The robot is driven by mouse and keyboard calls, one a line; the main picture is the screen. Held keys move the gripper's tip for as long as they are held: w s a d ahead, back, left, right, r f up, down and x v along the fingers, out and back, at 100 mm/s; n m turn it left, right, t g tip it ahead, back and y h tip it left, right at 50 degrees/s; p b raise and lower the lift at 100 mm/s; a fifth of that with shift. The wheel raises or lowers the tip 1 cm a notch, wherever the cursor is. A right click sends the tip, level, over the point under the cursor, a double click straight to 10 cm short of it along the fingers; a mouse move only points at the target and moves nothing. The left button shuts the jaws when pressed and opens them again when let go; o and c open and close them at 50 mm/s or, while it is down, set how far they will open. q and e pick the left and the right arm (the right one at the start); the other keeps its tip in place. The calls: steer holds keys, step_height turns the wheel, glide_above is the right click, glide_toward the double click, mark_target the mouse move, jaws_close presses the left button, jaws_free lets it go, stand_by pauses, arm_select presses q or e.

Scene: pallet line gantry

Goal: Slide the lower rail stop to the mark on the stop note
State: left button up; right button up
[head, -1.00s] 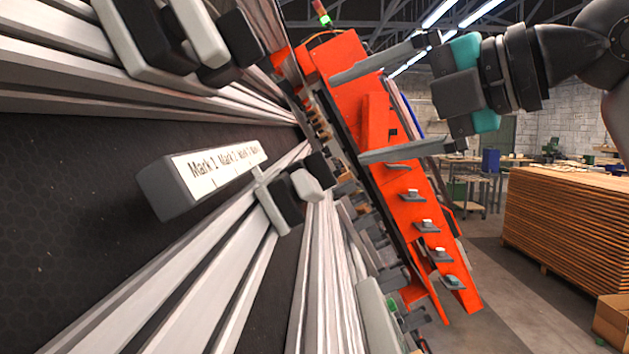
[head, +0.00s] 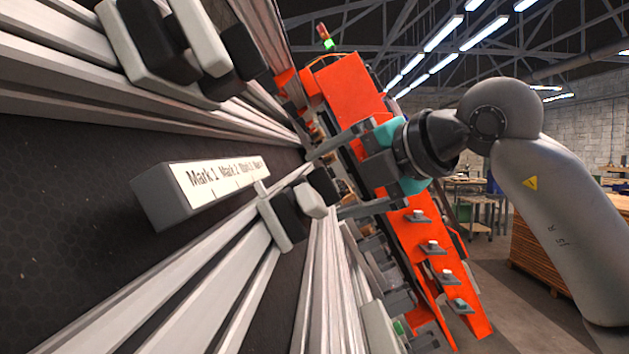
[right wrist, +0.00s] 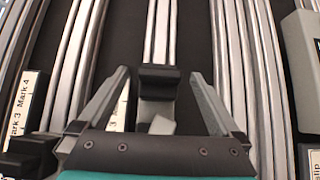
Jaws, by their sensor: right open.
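The lower rail stop (head: 283,220), black and grey with a pale handle (head: 311,200), sits on the lower rail. Its thin pointer reaches up beside the mark strip (head: 205,188), near the far end past Mark 2; the exact mark is unclear. In the right wrist view, a black stop block (right wrist: 158,82) with a pale handle (right wrist: 161,125) lies between the open fingers (right wrist: 158,76), with a visible gap on each side. My left gripper is out of view. I see no readable stop note.
An upper rail stop (head: 205,38) sits on the rail above. The right wrist view shows another strip with Mark 3 and Mark 4 (right wrist: 22,105) at left and a grey box (right wrist: 303,60) at right. An orange panel (head: 350,90) stands behind my gripper.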

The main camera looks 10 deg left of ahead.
steer(key=p+x, duration=0.1)
steer(key=x, duration=0.4)
steer(key=shift+f, duration=0.1)
jaws_close()
stand_by(0.8)
